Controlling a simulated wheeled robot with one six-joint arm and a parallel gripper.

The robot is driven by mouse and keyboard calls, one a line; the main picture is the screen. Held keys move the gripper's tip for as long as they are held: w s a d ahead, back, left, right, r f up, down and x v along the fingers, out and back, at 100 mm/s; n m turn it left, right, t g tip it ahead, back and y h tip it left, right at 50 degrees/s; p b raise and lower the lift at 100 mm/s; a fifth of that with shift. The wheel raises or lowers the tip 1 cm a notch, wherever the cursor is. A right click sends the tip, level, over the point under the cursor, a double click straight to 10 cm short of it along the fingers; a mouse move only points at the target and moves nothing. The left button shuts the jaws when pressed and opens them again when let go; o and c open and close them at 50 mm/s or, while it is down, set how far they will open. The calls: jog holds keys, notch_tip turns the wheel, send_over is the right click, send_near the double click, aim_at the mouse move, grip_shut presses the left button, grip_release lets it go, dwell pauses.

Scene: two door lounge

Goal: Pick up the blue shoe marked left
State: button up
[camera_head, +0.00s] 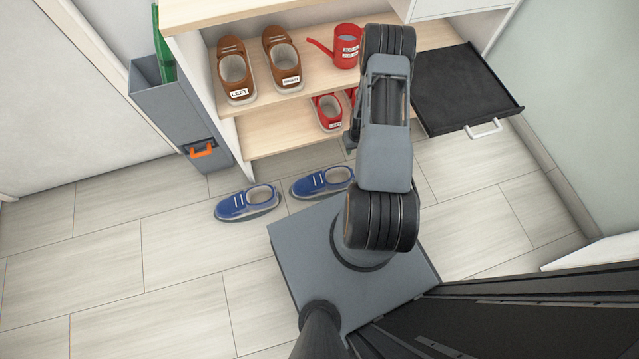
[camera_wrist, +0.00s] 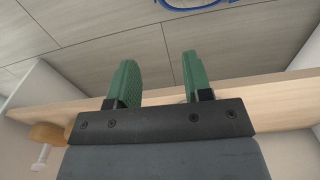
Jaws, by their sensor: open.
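Two blue shoes lie on the floor in front of the shelf in the head view: one at the left (camera_head: 247,203) and one nearer my arm (camera_head: 323,182). I cannot read a left or right mark on either. In the wrist view a blue edge, likely of a blue shoe (camera_wrist: 190,8), shows at the top, cut off by the frame. My gripper (camera_wrist: 160,62) is open and empty, its two green fingers apart. It is away from that blue edge, with bare floor between. In the head view my arm hides most of the gripper.
The wooden shelf (camera_head: 258,136) holds brown shoes marked LEFT (camera_head: 233,72) and RIGHT (camera_head: 283,60), a red watering can (camera_head: 346,48) and a red shoe (camera_head: 328,112). A grey bin (camera_head: 163,100) stands left, a pulled-out black tray (camera_head: 462,92) right. Floor at left is clear.

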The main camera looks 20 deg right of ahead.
aim_at(351, 174)
jog(key=f+b, duration=0.1)
jog(key=f, duration=0.3)
jog(key=s+f+b, duration=0.1)
jog(key=f+b, duration=0.1)
jog(key=f, duration=0.3)
jog(key=f+b, duration=0.1)
jog(key=f, duration=0.4)
jog(key=shift+s+d+f, duration=0.1)
jog(key=shift+s+d, duration=0.05)
jog(key=shift+s, duration=0.25)
jog(key=shift+a+f+b, duration=0.2)
jog(key=shift+f+b, duration=1.85)
jog(key=shift+f, duration=1.05)
jog(key=shift+r, duration=0.1)
jog(key=shift+c, duration=0.3)
grip_shut()
